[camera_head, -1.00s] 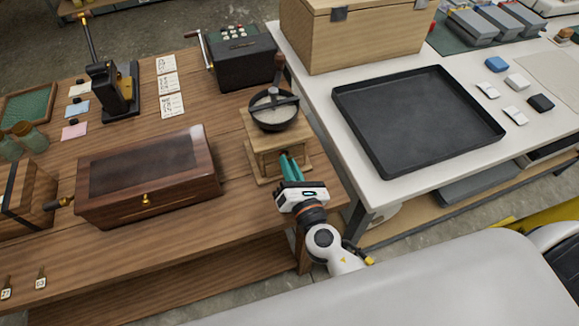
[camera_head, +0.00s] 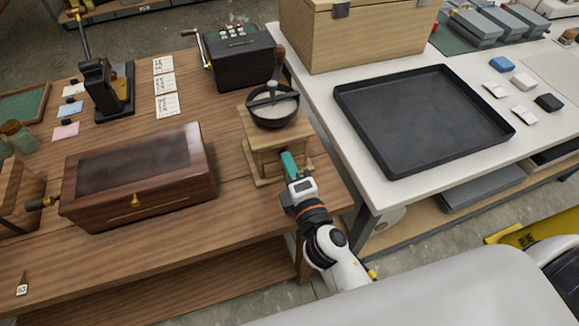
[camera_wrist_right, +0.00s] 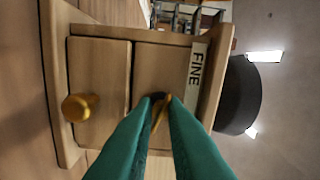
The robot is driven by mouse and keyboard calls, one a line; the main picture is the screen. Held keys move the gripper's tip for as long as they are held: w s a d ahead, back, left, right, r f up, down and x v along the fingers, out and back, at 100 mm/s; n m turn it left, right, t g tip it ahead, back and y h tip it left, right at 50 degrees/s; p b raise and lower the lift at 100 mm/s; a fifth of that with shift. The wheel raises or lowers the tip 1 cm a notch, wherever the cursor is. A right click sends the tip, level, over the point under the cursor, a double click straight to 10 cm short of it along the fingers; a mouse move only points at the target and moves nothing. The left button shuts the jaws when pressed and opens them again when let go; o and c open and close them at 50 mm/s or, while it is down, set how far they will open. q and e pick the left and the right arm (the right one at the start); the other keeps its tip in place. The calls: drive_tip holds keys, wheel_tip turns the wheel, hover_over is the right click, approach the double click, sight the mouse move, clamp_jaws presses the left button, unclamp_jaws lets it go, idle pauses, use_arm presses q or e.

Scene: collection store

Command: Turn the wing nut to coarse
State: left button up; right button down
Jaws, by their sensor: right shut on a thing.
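The wooden coffee mill (camera_head: 268,160) stands at the right end of the brown bench, with a dark bowl and a crank on top. In the right wrist view its front shows a label reading FINE (camera_wrist_right: 195,66) and a brass drawer knob (camera_wrist_right: 80,107). My right gripper (camera_head: 286,157) has its teal fingers at the mill's front. In the right wrist view the fingertips (camera_wrist_right: 158,100) are shut on the brass wing nut (camera_wrist_right: 157,116), which is mostly hidden between them. No COARSE label shows. My left gripper is not in view.
A dark wooden box (camera_head: 140,175) with a glazed lid stands left of the mill. A black adding machine (camera_head: 240,58) is behind it. To the right, a white table (camera_head: 345,130) holds a black tray (camera_head: 420,115). The bench front between box and gripper is clear.

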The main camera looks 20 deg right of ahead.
drive_tip(key=m, duration=0.4)
drive_tip(key=shift+f+m, duration=0.1)
drive_tip(key=shift+m, duration=0.2)
idle(0.3)
drive_tip(key=c, duration=1.5)
unclamp_jaws()
drive_tip(key=s+b, duration=0.4)
drive_tip(key=s, duration=0.8)
drive_tip(key=shift+d+b, duration=0.15)
drive_tip(key=shift+b, duration=0.15)
